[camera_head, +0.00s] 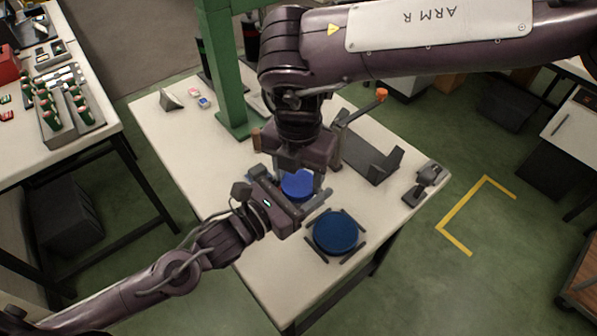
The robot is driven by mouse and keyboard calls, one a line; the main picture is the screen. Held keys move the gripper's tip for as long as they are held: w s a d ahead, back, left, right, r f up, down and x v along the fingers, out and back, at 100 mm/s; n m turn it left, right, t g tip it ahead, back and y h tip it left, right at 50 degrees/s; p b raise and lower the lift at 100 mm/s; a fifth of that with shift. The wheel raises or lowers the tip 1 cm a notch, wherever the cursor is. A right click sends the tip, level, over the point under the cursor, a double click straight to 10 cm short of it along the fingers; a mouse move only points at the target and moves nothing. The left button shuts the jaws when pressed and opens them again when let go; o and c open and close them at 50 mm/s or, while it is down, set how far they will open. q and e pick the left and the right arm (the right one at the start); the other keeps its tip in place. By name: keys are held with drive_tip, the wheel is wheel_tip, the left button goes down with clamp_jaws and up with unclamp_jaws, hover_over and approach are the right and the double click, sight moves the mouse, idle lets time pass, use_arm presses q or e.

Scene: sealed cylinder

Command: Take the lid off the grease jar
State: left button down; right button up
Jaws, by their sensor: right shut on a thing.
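A round bright-blue top (298,185), which looks like the lid of the grease jar, is on the table below my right gripper (299,172). My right gripper comes down from above and is shut on this blue lid. The jar body under it is mostly hidden by the grippers. My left gripper (297,198) reaches in low from the lower left, with a finger close beside the blue lid. Whether its jaws touch the jar is hidden.
A dark-blue disc (335,231) lies among dark corner pieces at the table's (265,275) front. A green post (222,70) stands behind. A dark bracket (375,160) and a small dark device (427,178) are at right.

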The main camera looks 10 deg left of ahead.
drive_tip(key=n, duration=0.2)
drive_tip(key=shift+n, duration=0.4)
drive_tip(key=o, duration=1.1)
drive_tip(key=shift+r, duration=2.3)
